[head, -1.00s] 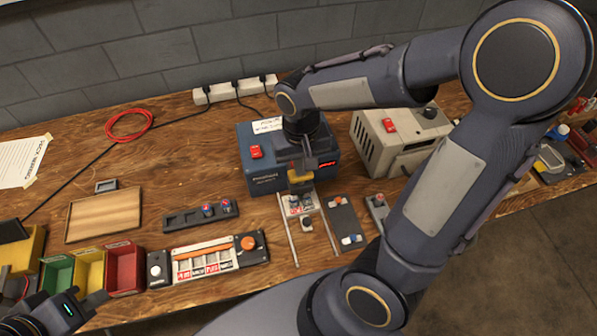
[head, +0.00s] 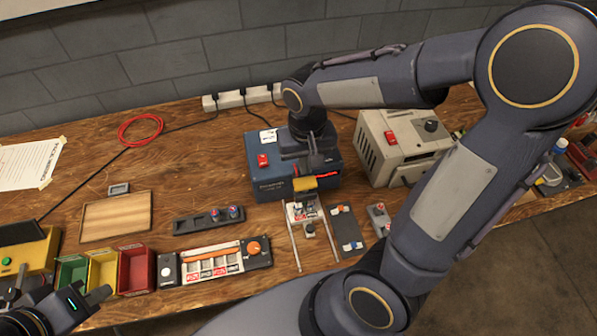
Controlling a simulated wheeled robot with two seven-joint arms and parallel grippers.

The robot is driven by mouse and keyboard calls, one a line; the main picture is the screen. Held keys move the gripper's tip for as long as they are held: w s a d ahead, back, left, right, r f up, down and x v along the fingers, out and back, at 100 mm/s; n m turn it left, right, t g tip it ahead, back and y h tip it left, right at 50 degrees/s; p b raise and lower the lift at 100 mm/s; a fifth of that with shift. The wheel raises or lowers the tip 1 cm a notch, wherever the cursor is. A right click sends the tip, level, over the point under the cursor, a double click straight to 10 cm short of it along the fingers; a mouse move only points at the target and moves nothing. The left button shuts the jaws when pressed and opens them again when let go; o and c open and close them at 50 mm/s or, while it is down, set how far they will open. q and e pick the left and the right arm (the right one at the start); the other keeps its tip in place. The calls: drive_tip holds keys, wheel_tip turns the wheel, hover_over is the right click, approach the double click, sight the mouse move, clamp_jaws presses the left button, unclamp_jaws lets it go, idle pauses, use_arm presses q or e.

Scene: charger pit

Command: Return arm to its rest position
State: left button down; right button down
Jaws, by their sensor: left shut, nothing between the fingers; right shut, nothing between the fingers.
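My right arm reaches in from the right, and its gripper (head: 316,163) is shut and empty over the front part of the blue charger box (head: 270,184). The gripper hides part of the box's top. A small yellow piece (head: 304,184) shows at the box's front edge, just below the fingers, beside a lit red display (head: 329,174). I cannot tell whether the fingers touch anything there. My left gripper (head: 103,294) is at the bottom left corner, near the coloured bins, shut and empty, partly cut off by the frame.
A beige box (head: 376,159) stands right of the charger. A railed slide (head: 296,243), a slotted panel (head: 214,264) and green (head: 71,272), yellow (head: 102,270) and red (head: 135,270) bins line the front. A wooden tray (head: 116,217) lies left. A power strip (head: 240,97) is behind.

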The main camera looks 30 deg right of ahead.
drive_tip(key=shift+s+r, duration=0.25)
drive_tip(key=shift+r, duration=0.05)
drive_tip(key=s+a+r+n+t+y, duration=0.1)
drive_tip(key=s+r+t+y, duration=0.2)
drive_tip(key=s, duration=0.8)
wheel_tip(320, 180, up, 4)
drive_tip(key=t, duration=0.2)
drive_tip(key=shift+s+t+y, duration=0.15)
drive_tip(key=shift+t+y, duration=0.15)
drive_tip(key=shift+y, duration=0.1)
